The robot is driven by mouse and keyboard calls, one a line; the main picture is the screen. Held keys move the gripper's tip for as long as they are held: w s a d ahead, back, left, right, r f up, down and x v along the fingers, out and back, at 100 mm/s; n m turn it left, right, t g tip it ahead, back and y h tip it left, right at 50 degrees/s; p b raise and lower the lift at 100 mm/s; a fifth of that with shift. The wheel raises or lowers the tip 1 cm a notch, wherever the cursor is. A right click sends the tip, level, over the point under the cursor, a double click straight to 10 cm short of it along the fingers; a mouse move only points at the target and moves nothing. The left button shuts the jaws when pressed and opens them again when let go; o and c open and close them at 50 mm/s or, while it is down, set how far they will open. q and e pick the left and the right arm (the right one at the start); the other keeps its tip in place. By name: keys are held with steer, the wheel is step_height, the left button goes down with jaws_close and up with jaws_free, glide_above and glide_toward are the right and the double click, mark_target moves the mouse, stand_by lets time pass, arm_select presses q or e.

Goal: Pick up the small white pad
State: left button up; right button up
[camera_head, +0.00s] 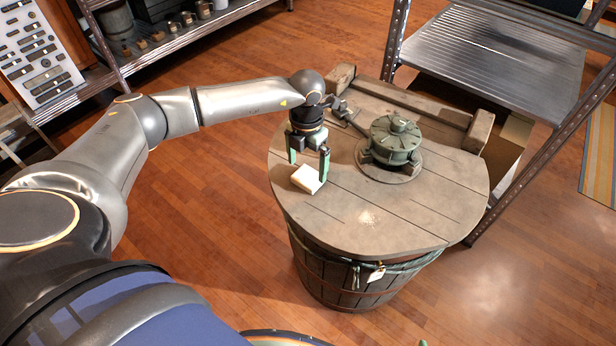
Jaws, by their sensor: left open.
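The small white pad (306,179) lies on the round wooden table top (420,215), near its left edge. My left gripper (308,166) points down just over the pad, with its two greenish fingers apart. One finger is to the left of and behind the pad, and the other is at its right side. I cannot tell whether the fingers touch the pad. My right gripper is not in view.
A green metal device (394,140) on a round base stands on the table, right of my left gripper. Wooden beams run along the table's back edge. Metal shelving (500,65) stands behind at the right. The table's front part is clear.

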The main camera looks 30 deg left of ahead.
mark_target(308, 176)
arm_select(q)
steer(key=shift+w+f, duration=0.15)
steer(key=shift+f, duration=1.8)
steer(key=c, duration=1.2)
steer(key=shift+r, duration=0.1)
steer(key=shift+r, duration=0.1)
steer(key=shift+r, duration=0.25)
step_height(308, 176, up, 2)
steer(key=shift+r, duration=0.1)
steer(key=s+d+r, duration=0.9)
steer(key=s+r, duration=0.1)
steer(key=shift+s+d+p, duration=0.15)
steer(key=shift+d+p, duration=0.2)
steer(key=shift+p, duration=0.05)
